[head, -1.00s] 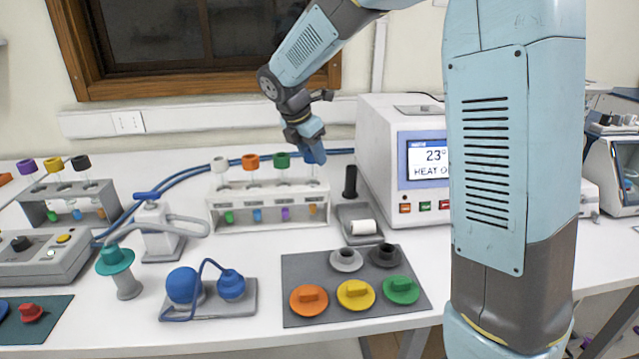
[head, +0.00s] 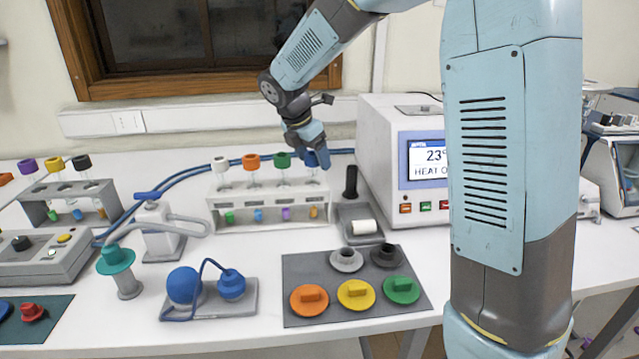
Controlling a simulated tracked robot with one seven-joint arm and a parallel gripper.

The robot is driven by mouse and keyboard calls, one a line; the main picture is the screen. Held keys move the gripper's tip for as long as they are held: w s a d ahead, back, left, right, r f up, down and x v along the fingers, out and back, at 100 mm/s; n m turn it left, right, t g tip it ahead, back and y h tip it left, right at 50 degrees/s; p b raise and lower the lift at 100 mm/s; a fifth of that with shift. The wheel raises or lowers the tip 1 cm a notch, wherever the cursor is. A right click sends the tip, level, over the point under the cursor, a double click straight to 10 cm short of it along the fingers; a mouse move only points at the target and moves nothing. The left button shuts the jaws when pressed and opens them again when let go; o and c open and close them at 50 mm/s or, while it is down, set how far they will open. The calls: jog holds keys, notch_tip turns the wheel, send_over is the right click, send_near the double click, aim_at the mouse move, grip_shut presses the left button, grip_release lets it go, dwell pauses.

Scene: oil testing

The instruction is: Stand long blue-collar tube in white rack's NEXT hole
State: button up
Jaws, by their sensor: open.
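The white rack (head: 268,227) stands at mid-table, left of the white heating machine. Tubes with white (head: 220,164), orange (head: 251,161) and green (head: 283,160) collars stand upright in its holes. The blue-collar tube (head: 312,159) stands in the rightmost hole, its collar partly hidden behind my gripper. My gripper (head: 322,164) is open, right at the blue collar and slightly to its right. Its fingertips are small in this view, so I cannot tell whether they touch the collar.
A grey rack (head: 72,213) with purple, yellow and black-collar tubes stands at the left. The white heating machine (head: 395,195), a black post (head: 351,182) and a small grey tray (head: 345,215) are right of the white rack. A grey mat (head: 296,262) with coloured caps lies in front.

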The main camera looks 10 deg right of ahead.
jog(key=v, duration=1.3)
jog(key=shift+a+r, duration=0.15)
jog(key=shift+r, duration=0.15)
jog(key=shift+s, duration=0.1)
jog(key=s+d+r+m+y, duration=0.1)
jog(key=s+d+m+y, duration=0.1)
jog(key=s+d+m, duration=1.05)
jog(key=s+d+f+m+t, duration=0.1)
jog(key=s+d+f+m, duration=0.1)
jog(key=s+m, duration=0.4)
jog(key=s+d+f+m+t+y, duration=0.1)
jog(key=s+d+f+m, duration=0.2)
jog(key=s+d+m, duration=0.2)
jog(key=s+m, duration=0.1)
jog(key=s, duration=0.2)
jog(key=shift+s+d+f+m+t, duration=0.15)
jog(key=shift+d+f+m+t, duration=0.1)
jog(key=shift+m+t, duration=0.15)
